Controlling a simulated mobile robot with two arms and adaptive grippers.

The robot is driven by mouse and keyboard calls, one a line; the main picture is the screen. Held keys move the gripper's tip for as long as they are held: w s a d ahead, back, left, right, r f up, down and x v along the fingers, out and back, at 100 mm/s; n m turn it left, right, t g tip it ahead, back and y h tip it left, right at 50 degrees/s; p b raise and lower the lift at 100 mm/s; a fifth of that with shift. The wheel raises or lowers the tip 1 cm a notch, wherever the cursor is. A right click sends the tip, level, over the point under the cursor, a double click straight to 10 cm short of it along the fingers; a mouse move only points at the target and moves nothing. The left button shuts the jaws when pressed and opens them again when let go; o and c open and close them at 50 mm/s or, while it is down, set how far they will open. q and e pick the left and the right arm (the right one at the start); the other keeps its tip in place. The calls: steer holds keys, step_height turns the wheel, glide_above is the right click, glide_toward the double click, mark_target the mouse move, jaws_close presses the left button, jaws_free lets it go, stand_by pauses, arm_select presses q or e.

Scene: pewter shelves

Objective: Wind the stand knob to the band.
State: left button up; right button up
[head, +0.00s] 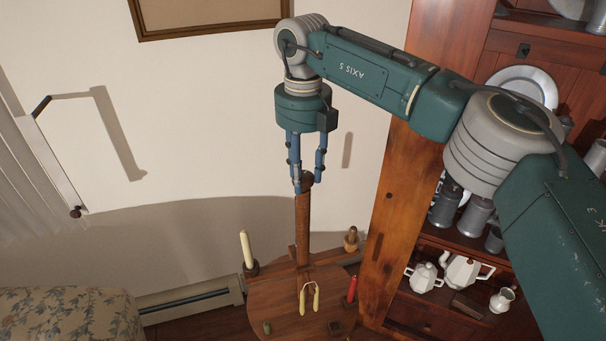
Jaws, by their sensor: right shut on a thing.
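A wooden stand has an upright post (303,225) rising from a round wooden top (270,300). The dark stand knob (306,182) is at the top of the post. My right gripper (302,186) comes down from above with its blue fingers shut on the knob, which they partly hide. I cannot make out a band on the post at this size. My left gripper is not in view.
The stand top carries a cream candle (246,248), a red candle (352,289) and a pale yellow forked piece (309,298). A wooden cabinet (385,215) with pewter and white pots (466,272) stands close at right. A floral seat (65,315) is at lower left.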

steer(key=m, duration=0.3)
steer(key=shift+s+f+m+b, duration=0.1)
steer(key=shift+f+m+b, duration=0.05)
steer(key=shift+m+b, duration=0.2)
steer(key=m+b, duration=0.1)
steer(key=m, duration=0.2)
steer(key=shift+m, duration=0.25)
steer(key=m+b, duration=0.1)
steer(key=m, duration=0.4)
steer(key=shift+a+m+b, duration=0.1)
steer(key=shift+m+b, duration=0.25)
steer(key=shift+m, duration=0.05)
steer(key=o, duration=1.1)
steer(key=shift+o, duration=0.2)
steer(key=shift+a, duration=0.1)
